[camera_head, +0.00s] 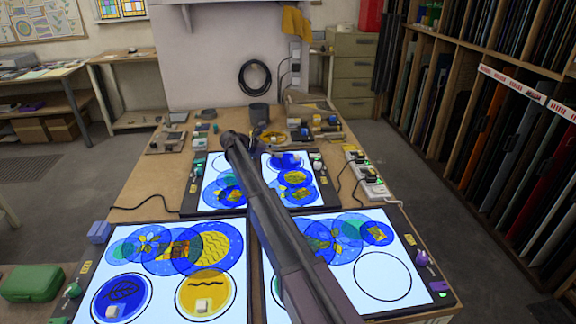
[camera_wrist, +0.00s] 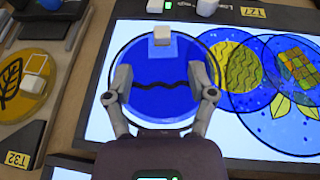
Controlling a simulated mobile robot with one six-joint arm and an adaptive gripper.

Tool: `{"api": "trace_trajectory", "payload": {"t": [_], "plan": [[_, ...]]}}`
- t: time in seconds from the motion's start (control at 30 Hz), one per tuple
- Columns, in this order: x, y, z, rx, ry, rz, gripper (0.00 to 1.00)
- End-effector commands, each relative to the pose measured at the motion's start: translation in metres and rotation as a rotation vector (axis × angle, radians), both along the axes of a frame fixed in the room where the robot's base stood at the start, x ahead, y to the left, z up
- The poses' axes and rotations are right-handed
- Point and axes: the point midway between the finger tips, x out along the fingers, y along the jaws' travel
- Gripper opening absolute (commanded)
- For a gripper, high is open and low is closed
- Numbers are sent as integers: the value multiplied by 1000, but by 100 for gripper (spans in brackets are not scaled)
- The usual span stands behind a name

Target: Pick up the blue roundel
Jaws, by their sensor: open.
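In the wrist view a blue roundel (camera_wrist: 160,102) with a black wavy line lies within a dark ring on a lit panel. A pale block (camera_wrist: 162,38) sits on its upper part. My gripper (camera_wrist: 166,80) is open above it, with one finger over each side and nothing held. In the head view this blue roundel (camera_head: 277,162) shows at the far edge of the far right panel, beyond my arm. My arm hides part of the panels in the head view.
Overlapping blue and yellow discs (camera_wrist: 265,90) lie right of the roundel in the wrist view. A yellow leaf disc (camera_wrist: 28,85) with a block lies left, off the panel. A yellow roundel (camera_head: 207,293) is on the near left panel; an empty ring (camera_head: 382,277) is on the near right.

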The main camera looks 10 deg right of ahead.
Motion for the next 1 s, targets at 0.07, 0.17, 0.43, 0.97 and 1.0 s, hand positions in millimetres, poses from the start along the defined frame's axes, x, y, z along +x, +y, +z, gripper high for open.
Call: {"api": "trace_trajectory", "payload": {"t": [0.07, 0.17, 0.43, 0.97, 1.0], "plan": [[1, -11, -7, 0, 0, 0, 71], [2, -21, -11, 0, -1, 0, 71], [4, -30, -13, 0, 0, 1, 71], [4, -48, -22, 0, -2, 1, 71], [4, -53, -24, 0, -2, 1, 71]]}}
